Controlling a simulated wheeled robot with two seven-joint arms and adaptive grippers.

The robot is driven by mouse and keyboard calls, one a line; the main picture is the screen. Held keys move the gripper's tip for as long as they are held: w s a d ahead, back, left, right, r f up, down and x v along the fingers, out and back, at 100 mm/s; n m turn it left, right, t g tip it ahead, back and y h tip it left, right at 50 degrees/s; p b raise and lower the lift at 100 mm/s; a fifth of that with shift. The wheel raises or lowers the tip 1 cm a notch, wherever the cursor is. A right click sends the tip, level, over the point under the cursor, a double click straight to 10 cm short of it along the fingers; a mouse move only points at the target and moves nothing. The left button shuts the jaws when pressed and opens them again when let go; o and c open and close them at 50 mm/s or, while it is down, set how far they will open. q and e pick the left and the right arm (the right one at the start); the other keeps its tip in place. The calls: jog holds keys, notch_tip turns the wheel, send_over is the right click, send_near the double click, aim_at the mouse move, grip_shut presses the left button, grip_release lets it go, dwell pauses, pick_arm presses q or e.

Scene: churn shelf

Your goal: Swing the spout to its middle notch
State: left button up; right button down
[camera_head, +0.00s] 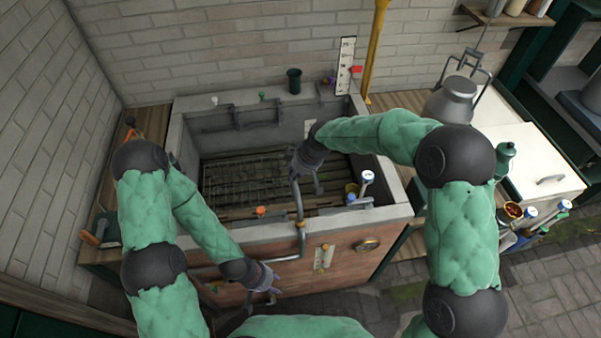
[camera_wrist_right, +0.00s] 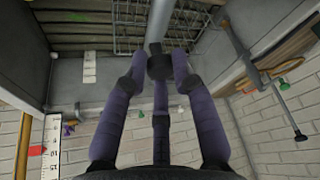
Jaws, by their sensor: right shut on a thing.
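The spout (camera_head: 299,207) is a grey metal pipe that rises at the front wall of the stone basin, near the middle, and points up into the basin. My right gripper (camera_head: 304,182) reaches over the basin from the right and is shut on the spout's upper end. In the right wrist view, the spout (camera_wrist_right: 159,20) runs between the purple fingers of my right gripper (camera_wrist_right: 159,67). My left gripper (camera_head: 268,291) is low in front of the basin's brick face, its fingers apart and empty. I cannot make out the spout's notches.
The basin (camera_head: 245,234) has a slatted floor with a wire rack (camera_head: 238,182). A dark cup (camera_head: 294,80) and a white scale (camera_head: 345,62) with a red marker stand at its back. A metal churn (camera_head: 453,101) stands at the right.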

jog(key=shift+w+d+r, duration=0.1)
jog(key=shift+w+r, duration=0.25)
jog(key=c, duration=1.2)
grip_release()
jog(key=shift+o, duration=0.9)
jog(key=shift+s+f, duration=0.1)
jog(key=shift+f, duration=0.1)
jog(key=shift+s+r, duration=0.1)
jog(key=v, duration=1.1)
jog(key=shift+d+r, duration=0.15)
jog(key=shift+r, duration=0.2)
jog(key=shift+s+f, duration=0.1)
jog(key=shift+s, duration=0.1)
